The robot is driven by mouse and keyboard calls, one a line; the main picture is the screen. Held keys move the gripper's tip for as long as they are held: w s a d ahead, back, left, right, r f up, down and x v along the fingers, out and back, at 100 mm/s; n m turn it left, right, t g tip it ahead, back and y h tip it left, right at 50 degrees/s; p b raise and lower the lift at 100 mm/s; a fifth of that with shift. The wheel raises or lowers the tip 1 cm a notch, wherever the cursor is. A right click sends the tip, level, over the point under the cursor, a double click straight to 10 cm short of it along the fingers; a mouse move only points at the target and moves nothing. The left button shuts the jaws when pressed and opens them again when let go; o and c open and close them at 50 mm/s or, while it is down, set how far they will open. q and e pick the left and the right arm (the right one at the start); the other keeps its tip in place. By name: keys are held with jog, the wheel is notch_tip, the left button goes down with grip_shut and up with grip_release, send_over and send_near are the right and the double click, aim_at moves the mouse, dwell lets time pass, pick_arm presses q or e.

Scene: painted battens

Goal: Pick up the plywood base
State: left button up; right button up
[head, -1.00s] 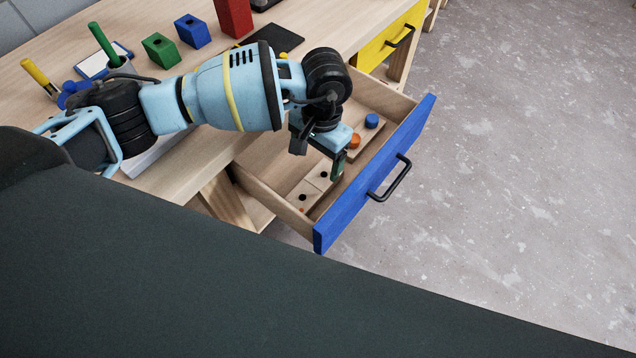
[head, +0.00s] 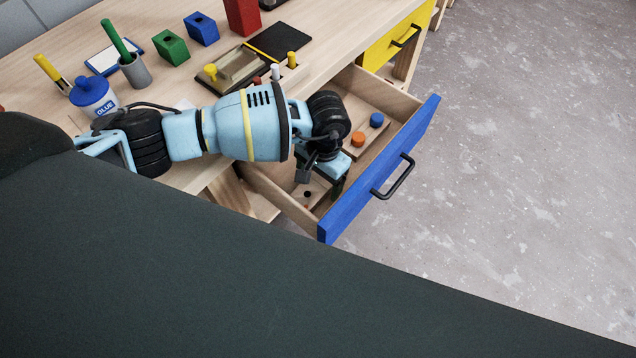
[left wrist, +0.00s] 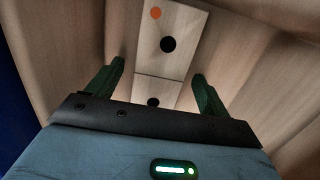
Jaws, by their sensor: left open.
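The plywood base (head: 315,194) lies in the near end of the open drawer, partly hidden by my left gripper in the head view. In the left wrist view the pale plywood (left wrist: 187,32) has an orange dot and dark round holes, with a seam across it. My left gripper (head: 320,183) points down into the drawer and is open. In the left wrist view its green fingertips (left wrist: 158,70) stand on either side of the plywood, apart from it, with nothing held. My right gripper is not in view.
The drawer's blue front (head: 380,168) and wooden walls surround the gripper closely. A board with an orange knob (head: 358,139) and a blue knob (head: 376,120) lies farther back in the drawer. The bench top holds a glue bottle (head: 91,97) and coloured blocks. Floor to the right is clear.

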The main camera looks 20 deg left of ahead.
aim_at(319, 182)
pick_arm(q)
jog(key=c, duration=1.1)
jog(key=shift+r, duration=0.15)
notch_tip(319, 182, up, 18)
jog(key=shift+f, duration=0.15)
